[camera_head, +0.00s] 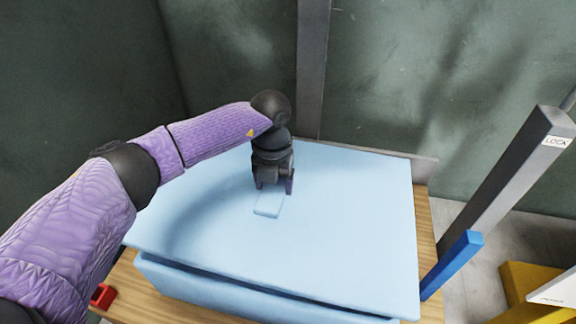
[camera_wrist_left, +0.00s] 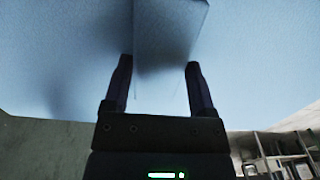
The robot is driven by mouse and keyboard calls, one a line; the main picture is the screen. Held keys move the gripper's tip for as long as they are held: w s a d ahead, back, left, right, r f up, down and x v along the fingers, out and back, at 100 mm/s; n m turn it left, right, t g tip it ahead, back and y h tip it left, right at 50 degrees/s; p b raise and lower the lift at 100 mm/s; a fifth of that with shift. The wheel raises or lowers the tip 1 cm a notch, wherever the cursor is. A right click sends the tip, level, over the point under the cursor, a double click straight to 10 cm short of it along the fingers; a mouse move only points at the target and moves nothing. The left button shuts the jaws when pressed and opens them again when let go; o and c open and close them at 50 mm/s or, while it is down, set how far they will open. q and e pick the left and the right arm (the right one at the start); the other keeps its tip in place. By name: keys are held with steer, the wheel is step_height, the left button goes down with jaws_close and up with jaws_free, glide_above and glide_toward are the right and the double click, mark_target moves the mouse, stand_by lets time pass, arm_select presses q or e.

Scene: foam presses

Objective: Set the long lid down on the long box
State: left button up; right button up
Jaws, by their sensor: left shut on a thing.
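The long lid (camera_head: 345,215) is a wide, flat light-blue slab with a small raised block (camera_head: 268,206) on top. My left gripper (camera_head: 273,187) points down over it and is shut on this block, which shows between the fingers in the left wrist view (camera_wrist_left: 165,40). The long box (camera_head: 215,287), also light blue, is under the lid, with only its front side showing. A dark gap runs between lid and box along the front, wider towards the right. Whether they touch farther back is hidden. My right gripper is out of view.
The box stands on a wooden table (camera_head: 428,235). A grey post (camera_head: 505,170) marked LOCK and a blue bar (camera_head: 452,265) stand close on the right. A red piece (camera_head: 103,296) lies at the front left. A dark wall and upright post (camera_head: 312,70) are behind.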

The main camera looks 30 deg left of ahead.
arm_select(q)
steer(key=shift+w+f, duration=0.3)
steer(key=shift+r, duration=0.15)
steer(key=shift+s+r, duration=0.1)
steer(key=shift+s, duration=0.05)
step_height(320, 180, down, 9)
steer(key=b, duration=0.3)
steer(key=shift+r, duration=0.2)
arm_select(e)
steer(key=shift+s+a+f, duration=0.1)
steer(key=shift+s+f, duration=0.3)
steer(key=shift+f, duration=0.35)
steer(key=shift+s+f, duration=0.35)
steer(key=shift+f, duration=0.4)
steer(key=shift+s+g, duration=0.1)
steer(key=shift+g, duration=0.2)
